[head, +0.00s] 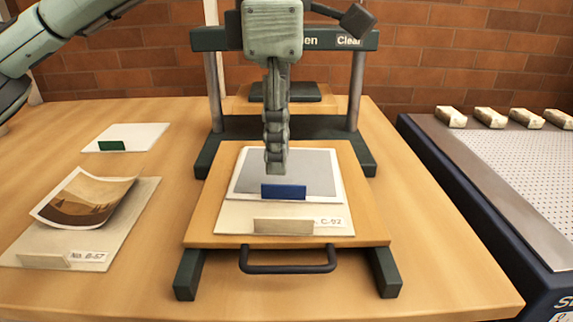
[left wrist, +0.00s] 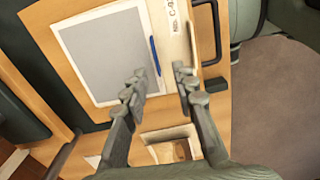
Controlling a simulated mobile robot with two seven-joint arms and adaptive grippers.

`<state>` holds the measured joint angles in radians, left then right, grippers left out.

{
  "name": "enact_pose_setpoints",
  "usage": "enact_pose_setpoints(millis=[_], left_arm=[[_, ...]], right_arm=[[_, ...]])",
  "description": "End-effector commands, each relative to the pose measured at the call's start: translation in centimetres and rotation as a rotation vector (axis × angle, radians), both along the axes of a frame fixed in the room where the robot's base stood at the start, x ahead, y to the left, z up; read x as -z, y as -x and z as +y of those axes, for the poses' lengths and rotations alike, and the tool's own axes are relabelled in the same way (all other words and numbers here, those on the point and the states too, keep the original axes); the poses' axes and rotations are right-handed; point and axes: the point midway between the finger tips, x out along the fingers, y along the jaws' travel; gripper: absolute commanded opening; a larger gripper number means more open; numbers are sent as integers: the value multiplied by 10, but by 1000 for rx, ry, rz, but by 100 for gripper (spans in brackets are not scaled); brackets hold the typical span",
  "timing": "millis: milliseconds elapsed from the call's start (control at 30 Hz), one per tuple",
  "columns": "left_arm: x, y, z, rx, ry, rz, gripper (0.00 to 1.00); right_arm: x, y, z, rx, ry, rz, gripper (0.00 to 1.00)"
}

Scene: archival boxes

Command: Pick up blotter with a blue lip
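The blotter with a blue lip (head: 320,168) is a grey sheet with a white border, lying flat on a pale board (head: 235,220) labelled C with digits. Its blue lip (head: 284,191) stands at the near edge. My left gripper (head: 275,170) points down just above and behind the lip, seen edge-on. In the left wrist view the gripper (left wrist: 160,76) is open and empty, fingers apart; the blotter (left wrist: 105,55) lies beyond, and the blue lip (left wrist: 155,56) shows between the fingertip lines. I cannot tell any contact. My right gripper is not in view.
The board lies on a wooden platen with a dark handle (head: 288,268) inside a dark green press frame (head: 213,90). At left are a white sheet with a green lip (head: 138,134) and a curled print (head: 88,200) on a board. A perforated table (head: 520,160) with several blocks stands right.

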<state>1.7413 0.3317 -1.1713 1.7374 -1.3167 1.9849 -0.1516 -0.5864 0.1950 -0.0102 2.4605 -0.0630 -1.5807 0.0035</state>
Motion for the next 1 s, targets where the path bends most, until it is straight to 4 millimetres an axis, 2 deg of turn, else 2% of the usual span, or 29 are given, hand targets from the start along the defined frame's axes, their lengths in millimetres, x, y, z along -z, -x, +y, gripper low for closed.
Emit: enact_pose_setpoints(millis=[233,433,667,900,1000], left_arm=[[24,-3,-4,0,0,2,28],[53,-5,-6,0,1,2,28],[57,-5,-6,-1,1,0,28],[57,-5,-7,0,1,0,0],[57,-5,-7,0,1,0,0]], right_arm=[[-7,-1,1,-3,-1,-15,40],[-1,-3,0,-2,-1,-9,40],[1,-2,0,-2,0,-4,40],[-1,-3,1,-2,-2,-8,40],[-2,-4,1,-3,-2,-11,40]])
